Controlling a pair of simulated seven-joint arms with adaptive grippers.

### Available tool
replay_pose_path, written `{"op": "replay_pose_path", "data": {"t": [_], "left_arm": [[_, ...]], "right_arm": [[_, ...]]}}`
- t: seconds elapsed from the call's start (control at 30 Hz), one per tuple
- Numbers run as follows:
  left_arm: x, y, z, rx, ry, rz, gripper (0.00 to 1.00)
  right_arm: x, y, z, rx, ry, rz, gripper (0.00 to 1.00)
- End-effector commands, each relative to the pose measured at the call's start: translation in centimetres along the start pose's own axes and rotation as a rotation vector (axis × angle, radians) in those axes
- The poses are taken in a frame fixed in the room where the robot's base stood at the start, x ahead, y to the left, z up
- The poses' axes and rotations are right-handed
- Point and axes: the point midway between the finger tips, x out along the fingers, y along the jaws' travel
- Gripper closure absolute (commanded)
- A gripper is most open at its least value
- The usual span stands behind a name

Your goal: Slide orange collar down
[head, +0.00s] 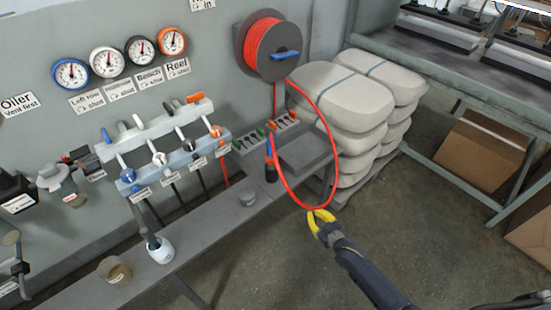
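Several valves line the wall manifold. The one at the right end has an orange collar (216,131), above the label that seems to read "Reel". The lever at that manifold's upper right is also orange (195,98). A red hose (331,150) loops from the wall reel down and back up to a fitting (271,172) with orange and blue parts by the bench. My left gripper is not in view.
The hose reel (270,48) is on the wall beside stacked pale sacks (345,95). Below the valves runs a narrow grey bench (212,222) with a white cup (160,250) and a glass jar (115,271). Open floor lies right of it.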

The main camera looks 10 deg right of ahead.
Motion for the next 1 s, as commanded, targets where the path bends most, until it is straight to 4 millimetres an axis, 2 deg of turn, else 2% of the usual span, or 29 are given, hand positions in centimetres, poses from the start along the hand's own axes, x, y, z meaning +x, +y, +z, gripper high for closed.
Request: {"op": "replay_pose_path", "data": {"t": [0.03,0.2,0.3,0.4,0.5,0.6,1.0], "left_arm": [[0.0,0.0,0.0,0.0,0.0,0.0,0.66],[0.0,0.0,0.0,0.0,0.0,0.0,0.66],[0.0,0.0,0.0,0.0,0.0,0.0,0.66],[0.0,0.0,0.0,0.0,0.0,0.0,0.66],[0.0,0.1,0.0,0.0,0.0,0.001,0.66],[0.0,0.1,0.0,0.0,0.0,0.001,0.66],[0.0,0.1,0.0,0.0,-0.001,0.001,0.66]], "right_arm": [[0.5,0.1,-3.9,0.004,0.082,-0.013,1.0],[0.0,-0.6,-15.0,0.041,0.328,-0.072,1.0],[-1.2,-1.5,-20.0,0.073,0.448,-0.113,1.0],[-2.7,-2.4,-23.8,0.112,0.546,-0.15,1.0],[-4.0,-3.0,-26.5,0.15,0.62,-0.177,1.0],[-4.7,-3.1,-27.8,0.181,0.664,-0.192,1.0],[-4.9,-3.0,-28.0,0.208,0.68,-0.202,1.0]]}}
